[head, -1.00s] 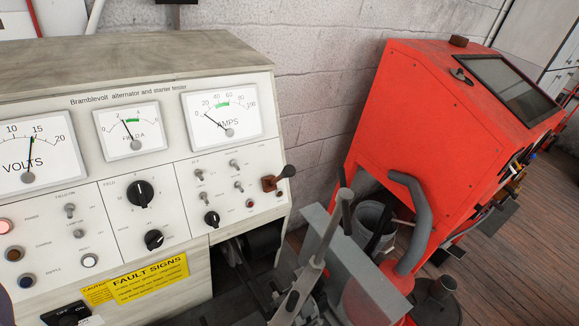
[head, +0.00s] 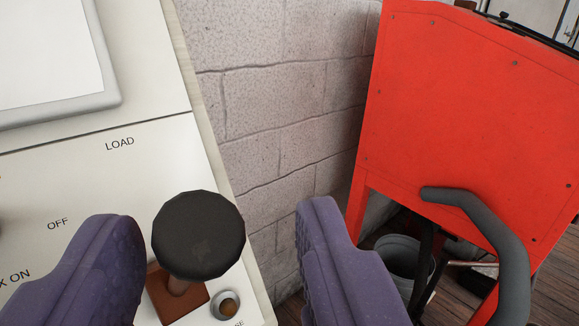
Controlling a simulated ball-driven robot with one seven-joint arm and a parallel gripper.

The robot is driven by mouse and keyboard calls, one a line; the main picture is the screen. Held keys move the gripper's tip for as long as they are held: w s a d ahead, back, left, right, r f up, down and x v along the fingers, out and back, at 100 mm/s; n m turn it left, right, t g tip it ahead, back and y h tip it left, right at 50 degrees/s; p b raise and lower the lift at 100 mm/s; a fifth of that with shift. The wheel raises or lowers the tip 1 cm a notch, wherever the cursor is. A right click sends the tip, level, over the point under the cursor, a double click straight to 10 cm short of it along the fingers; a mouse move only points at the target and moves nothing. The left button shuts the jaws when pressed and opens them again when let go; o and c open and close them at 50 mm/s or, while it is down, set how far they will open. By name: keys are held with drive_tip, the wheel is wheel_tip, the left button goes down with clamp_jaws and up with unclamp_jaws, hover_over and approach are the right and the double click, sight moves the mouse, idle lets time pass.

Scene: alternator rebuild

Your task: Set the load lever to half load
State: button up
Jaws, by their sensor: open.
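The load lever shows as a round black knob (head: 198,235) seen nearly end-on, on a short stem above a rust-brown base plate (head: 180,300). It stands at the right edge of the tester's cream panel (head: 110,180), below the word LOAD. My gripper (head: 220,260) is open, with one purple finger left of the knob and the other to its right. The left finger looks close to the knob; a wider gap shows on the right. I cannot tell whether either finger touches it. The lever's setting marks are not readable here.
A painted block wall (head: 285,110) is behind. A red cabinet (head: 460,110) with a grey hose (head: 490,240) stands at the right, with a grey bucket (head: 400,255) beneath it.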

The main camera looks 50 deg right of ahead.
sight(206, 207)
drive_tip(key=x, duration=0.4)
drive_tip(key=shift+w+a+r, duration=0.15)
drive_tip(key=shift+a, duration=0.05)
drive_tip(key=shift+c, duration=0.2)
clamp_jaws()
